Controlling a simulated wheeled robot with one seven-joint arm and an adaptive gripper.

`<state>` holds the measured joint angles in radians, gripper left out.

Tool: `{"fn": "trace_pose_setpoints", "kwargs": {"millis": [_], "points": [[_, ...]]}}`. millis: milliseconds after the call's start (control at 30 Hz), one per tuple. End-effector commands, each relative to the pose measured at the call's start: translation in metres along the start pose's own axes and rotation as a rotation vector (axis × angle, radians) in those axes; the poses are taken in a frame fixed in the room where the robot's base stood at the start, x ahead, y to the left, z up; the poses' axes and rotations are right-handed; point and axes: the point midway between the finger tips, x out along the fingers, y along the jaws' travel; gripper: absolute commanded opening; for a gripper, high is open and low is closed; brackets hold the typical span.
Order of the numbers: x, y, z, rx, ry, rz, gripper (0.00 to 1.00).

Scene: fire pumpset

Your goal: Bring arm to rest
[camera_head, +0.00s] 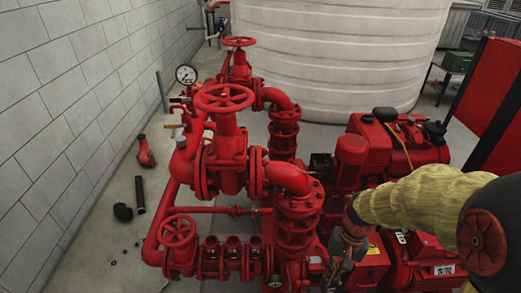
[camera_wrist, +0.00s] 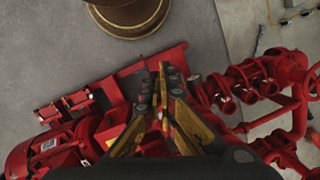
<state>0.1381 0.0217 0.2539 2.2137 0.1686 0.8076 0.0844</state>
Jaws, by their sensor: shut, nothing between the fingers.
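My arm, in a yellow sleeve, reaches in from the right in the head view. My gripper (camera_head: 338,268) hangs low in front of the red pumpset (camera_head: 225,160), near its front pipe column. In the wrist view my gripper (camera_wrist: 168,72) points away from the camera with its fingertips together and nothing between them. It is over the pumpset's red base frame (camera_wrist: 140,68). I cannot tell from these frames whether the fingers touch the pumpset.
A red motor (camera_wrist: 38,150) and red valves and pipes (camera_wrist: 255,80) flank my gripper closely. A white ribbed tank (camera_head: 340,50) stands behind. A block wall (camera_head: 70,90) is at left, with loose pipe pieces (camera_head: 140,193) on the floor. Bare grey floor (camera_wrist: 60,50) shows beyond the base.

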Motion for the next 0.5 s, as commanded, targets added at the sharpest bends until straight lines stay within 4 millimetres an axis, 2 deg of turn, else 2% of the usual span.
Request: {"fn": "trace_pose_setpoints", "kwargs": {"millis": [33,100,500], "points": [[-0.019,0.000,0.009,-0.044,0.038,0.008,0.00],[-0.041,0.001,0.022,-0.101,0.079,0.021,0.00],[-0.143,0.007,0.090,-0.303,0.385,0.071,0.00]]}}
